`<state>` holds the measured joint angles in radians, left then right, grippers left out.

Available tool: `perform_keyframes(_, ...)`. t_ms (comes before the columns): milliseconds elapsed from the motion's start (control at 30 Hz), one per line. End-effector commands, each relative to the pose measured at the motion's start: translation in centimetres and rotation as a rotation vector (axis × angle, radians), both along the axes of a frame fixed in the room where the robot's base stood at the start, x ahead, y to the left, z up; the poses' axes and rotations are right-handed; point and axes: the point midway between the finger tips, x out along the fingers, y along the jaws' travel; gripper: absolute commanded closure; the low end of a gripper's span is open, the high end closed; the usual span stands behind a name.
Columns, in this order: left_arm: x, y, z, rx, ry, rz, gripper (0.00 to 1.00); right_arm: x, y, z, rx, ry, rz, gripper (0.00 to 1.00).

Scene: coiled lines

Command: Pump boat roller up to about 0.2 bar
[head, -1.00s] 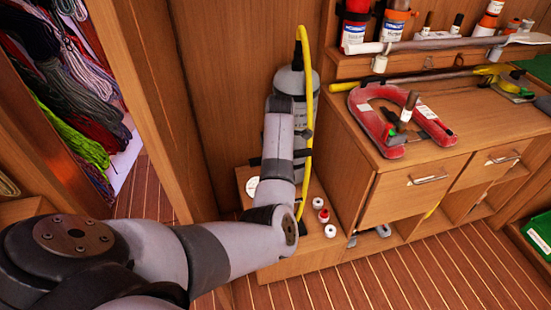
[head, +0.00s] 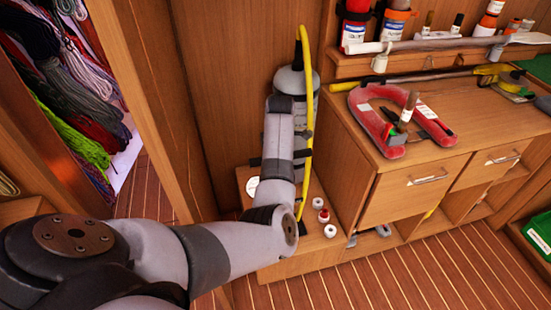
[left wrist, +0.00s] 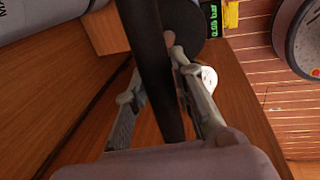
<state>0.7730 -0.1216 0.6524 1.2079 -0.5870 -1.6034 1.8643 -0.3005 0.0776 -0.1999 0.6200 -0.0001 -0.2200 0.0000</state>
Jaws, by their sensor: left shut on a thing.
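A grey upright cylinder with a tapered top (head: 290,80), apparently the boat roller, stands against the wooden wall. A yellow hose (head: 310,110) runs from its top down its right side. In the head view my own left arm hides my left gripper. In the left wrist view my left gripper (left wrist: 172,48) is shut on a long dark bar (left wrist: 150,50), apparently a pump handle. A round dark body (left wrist: 200,22) lies beyond it. A green display (left wrist: 213,20) beside it seems to read about 0.05 bar. My right gripper is in neither view.
White and red caps (head: 323,216) stand on the low wooden locker (head: 290,268) near my arm. Ropes (head: 65,85) hang at the left. The striped floor (head: 420,280) is clear.

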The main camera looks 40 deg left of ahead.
Motion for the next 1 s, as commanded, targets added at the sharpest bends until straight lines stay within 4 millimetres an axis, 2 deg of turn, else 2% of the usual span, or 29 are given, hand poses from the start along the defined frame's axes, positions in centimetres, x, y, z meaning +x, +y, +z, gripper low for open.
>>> perform_keyframes(233,0.1,0.0,-3.6,0.001,-0.003,0.002,1.0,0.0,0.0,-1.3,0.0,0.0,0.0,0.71)
perform_keyframes(500,0.0,0.0,-3.8,0.001,-0.002,0.003,1.0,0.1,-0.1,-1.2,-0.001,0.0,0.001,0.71)
perform_keyframes(533,0.0,0.0,-3.8,0.001,-0.002,0.003,0.77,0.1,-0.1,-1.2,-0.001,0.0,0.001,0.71)
perform_keyframes(833,0.0,0.0,-3.8,0.001,-0.001,0.002,0.57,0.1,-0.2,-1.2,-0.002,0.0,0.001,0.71)
perform_keyframes(1000,0.0,0.0,-3.7,0.001,-0.001,0.001,0.57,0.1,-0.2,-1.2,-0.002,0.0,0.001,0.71)
